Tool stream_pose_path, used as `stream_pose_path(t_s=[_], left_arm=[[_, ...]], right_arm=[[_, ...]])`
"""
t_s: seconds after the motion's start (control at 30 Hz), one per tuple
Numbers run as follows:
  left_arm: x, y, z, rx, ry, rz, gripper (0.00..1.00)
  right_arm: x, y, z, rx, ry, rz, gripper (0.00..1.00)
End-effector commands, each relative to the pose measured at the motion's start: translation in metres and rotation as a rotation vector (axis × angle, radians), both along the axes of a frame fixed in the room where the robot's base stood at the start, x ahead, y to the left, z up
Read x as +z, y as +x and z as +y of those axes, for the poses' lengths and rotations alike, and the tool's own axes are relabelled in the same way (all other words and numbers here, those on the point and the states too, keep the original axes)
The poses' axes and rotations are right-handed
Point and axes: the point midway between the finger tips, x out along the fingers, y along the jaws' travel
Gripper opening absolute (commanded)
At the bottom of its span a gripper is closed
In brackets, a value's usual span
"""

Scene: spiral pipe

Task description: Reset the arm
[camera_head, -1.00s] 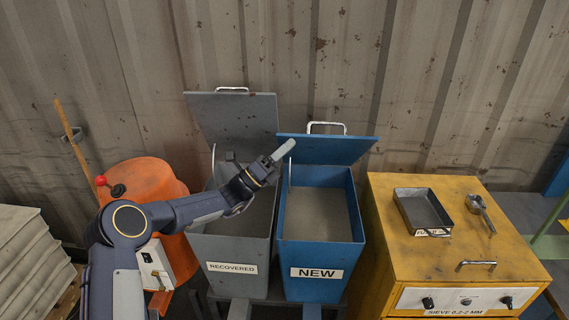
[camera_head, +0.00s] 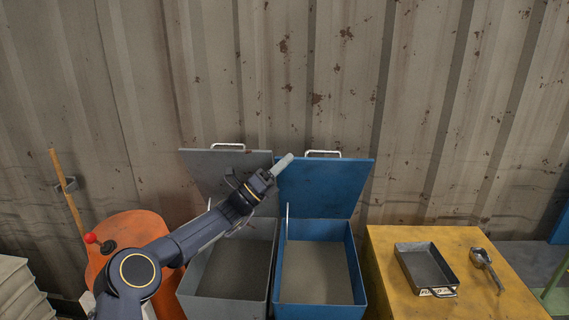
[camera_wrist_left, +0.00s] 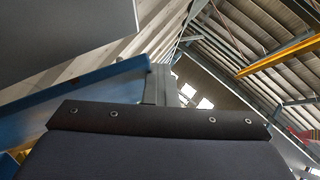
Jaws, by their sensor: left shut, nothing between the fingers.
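My left arm comes in from the lower left, and its left gripper (camera_head: 283,163) is raised above the two bins. It is shut and empty, at the upper left edge of the blue lid (camera_head: 325,188); I cannot tell whether it touches the lid. The shut fingers (camera_wrist_left: 158,84) also show in the left wrist view, beyond the dark wrist housing. The blue lid stands open behind the blue bin (camera_head: 363,290). The grey lid (camera_head: 205,170) stands open behind the grey bin (camera_head: 190,295), partly hidden by my gripper. My right gripper is not in view.
A yellow sieve machine (camera_head: 400,295) at right carries a dark tray (camera_head: 425,265) and a metal scoop (camera_head: 483,260). An orange machine (camera_head: 140,228) is at left, partly behind my arm. A corrugated wall (camera_head: 420,80) closes the back.

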Motion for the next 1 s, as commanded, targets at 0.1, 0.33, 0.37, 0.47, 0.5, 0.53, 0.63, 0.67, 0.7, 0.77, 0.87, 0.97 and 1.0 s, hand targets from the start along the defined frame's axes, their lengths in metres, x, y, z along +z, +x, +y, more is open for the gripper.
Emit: stream_pose_path(t_s=[0.1,0.33,0.37,0.47,0.5,0.53,0.63,0.67,0.7,0.77,0.87,0.97,1.0], left_arm=[[-0.02,-0.002,0.013,0.01,0.008,0.016,0.0],[-0.042,-0.02,0.042,0.013,0.008,0.013,0.0],[-0.044,-0.022,0.045,0.012,0.006,0.014,0.0],[-0.049,-0.027,0.053,0.012,0.004,0.013,0.0],[-0.05,-0.028,0.055,0.011,0.004,0.011,0.0],[-0.05,-0.029,0.056,0.01,0.004,0.011,0.0],[-0.047,-0.033,0.056,0.007,0.007,0.003,0.0],[-0.045,-0.035,0.054,0.006,0.016,-0.004,0.0],[-0.042,-0.039,0.051,0.004,0.038,-0.02,0.0],[-0.035,-0.049,0.043,0.003,0.099,-0.06,0.0],[-0.024,-0.08,0.023,0.002,0.27,-0.176,0.0],[-0.019,-0.121,0.005,0.004,0.497,-0.34,0.0],[-0.019,-0.138,-0.001,0.004,0.589,-0.413,0.0]], right_arm=[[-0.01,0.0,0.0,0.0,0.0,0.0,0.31],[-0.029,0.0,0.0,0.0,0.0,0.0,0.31],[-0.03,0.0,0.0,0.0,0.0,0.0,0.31],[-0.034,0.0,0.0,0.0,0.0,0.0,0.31],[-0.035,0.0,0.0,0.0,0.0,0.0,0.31],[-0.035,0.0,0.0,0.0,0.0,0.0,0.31],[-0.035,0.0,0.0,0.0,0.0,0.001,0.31],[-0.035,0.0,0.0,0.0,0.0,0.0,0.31],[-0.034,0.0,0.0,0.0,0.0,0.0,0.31],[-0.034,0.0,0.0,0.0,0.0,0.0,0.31],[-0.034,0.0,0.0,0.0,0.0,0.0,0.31],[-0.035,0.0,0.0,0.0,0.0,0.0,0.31],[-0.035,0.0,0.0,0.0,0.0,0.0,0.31]])
